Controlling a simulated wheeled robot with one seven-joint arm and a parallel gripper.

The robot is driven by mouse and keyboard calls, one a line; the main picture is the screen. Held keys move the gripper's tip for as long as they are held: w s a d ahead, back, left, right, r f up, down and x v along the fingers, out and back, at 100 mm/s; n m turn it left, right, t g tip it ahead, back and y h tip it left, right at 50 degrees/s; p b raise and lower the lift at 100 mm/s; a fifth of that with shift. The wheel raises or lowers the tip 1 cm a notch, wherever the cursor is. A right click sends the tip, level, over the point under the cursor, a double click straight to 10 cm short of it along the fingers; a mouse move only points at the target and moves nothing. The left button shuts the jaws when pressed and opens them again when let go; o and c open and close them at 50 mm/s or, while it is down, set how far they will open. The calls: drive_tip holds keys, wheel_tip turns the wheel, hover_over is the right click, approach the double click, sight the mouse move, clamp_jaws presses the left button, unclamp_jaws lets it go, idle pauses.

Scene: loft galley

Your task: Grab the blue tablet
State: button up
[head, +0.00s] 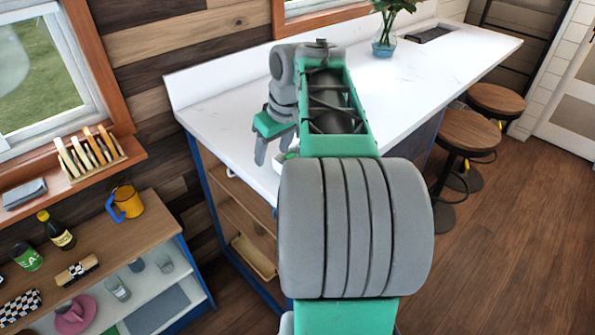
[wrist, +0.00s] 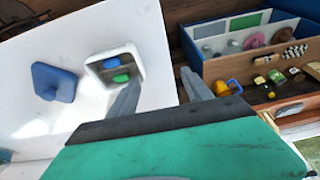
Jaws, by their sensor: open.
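In the wrist view a small blue tablet (wrist: 110,62) lies inside an open white square container (wrist: 136,56) on the white counter. A green tablet (wrist: 121,77) lies beside it in the same container. A larger blue square piece with a raised knob, like a lid (wrist: 62,86), lies on the counter left of the container. My gripper (wrist: 161,78) is open and empty, with its left finger overlapping the container's right edge in this view. In the head view my gripper (head: 274,150) hangs over the counter's near left part, and my arm hides most of the container.
The white counter (head: 420,75) is mostly clear, with a glass vase (head: 384,45) at the back. A low wooden shelf unit (head: 150,225) at left holds an orange mug (head: 127,202), a dark bottle (head: 57,232) and other items. Stools (head: 468,130) stand at right.

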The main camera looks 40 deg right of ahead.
drive_tip(key=s+d+f, duration=0.1)
drive_tip(key=s+d, duration=0.1)
drive_tip(key=d, duration=0.7)
drive_tip(key=b+x, duration=0.7)
drive_tip(key=x, duration=0.1)
drive_tip(key=shift+s+d+f+b, duration=0.1)
drive_tip(key=shift+s+f+b, duration=0.05)
drive_tip(key=shift+s+b, duration=0.25)
drive_tip(key=shift+r, duration=0.2)
clamp_jaws()
